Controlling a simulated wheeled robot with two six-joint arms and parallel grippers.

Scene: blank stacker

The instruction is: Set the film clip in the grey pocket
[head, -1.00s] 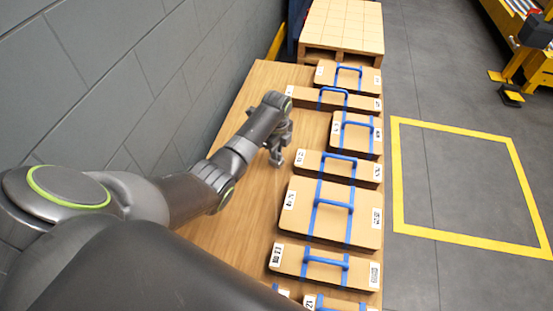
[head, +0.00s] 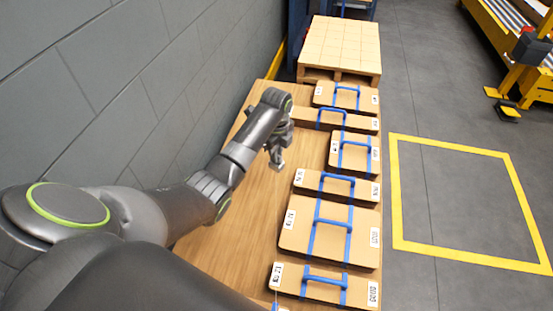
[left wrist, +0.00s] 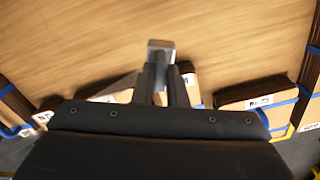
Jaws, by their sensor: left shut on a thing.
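My left gripper (head: 277,157) hangs over the bare wooden table, left of the row of cardboard packs. In the left wrist view its two dark fingers (left wrist: 164,80) are close together, shut on a small light-grey piece (left wrist: 161,46), which looks like the film clip. It sticks out past the fingertips; its lower part is hidden between them. In the head view the piece is too small to make out clearly. I cannot make out a grey pocket in either view. My right gripper is not in view.
Flat cardboard packs (head: 325,238) with blue straps and handles line the right side of the wooden table (head: 215,225). A grey block wall (head: 110,90) runs along the left. A loaded pallet (head: 340,45) stands beyond the far end. Yellow floor tape (head: 396,200) lies to the right.

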